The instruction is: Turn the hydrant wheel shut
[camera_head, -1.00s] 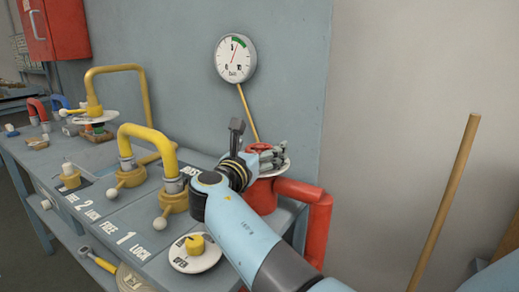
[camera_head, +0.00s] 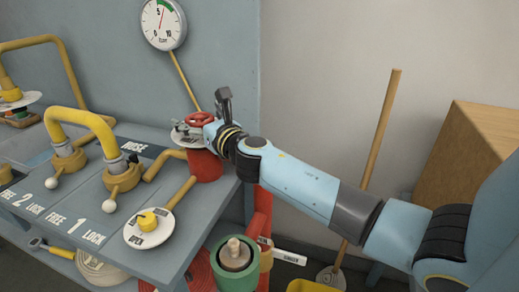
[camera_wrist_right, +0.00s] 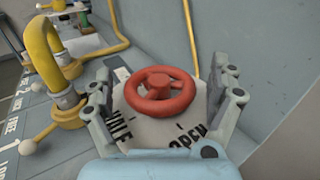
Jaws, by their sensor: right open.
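The red hydrant wheel (camera_head: 200,119) sits on top of the red hydrant body (camera_head: 205,166) at the bench's right end. In the right wrist view the wheel (camera_wrist_right: 160,91) is centred above a pale plate (camera_wrist_right: 150,128) with lettering that includes "OPEN". My right gripper (camera_wrist_right: 165,97) is open, with one finger on each side of the wheel. Gaps show between the fingers and the wheel's rim. In the head view the gripper is partly hidden behind my own wrist. My left gripper is not in view.
A pressure gauge (camera_head: 163,24) hangs on the wall above. A green reel (camera_head: 235,264) is below the bench's right end. A wooden pole (camera_head: 378,145) leans at right.

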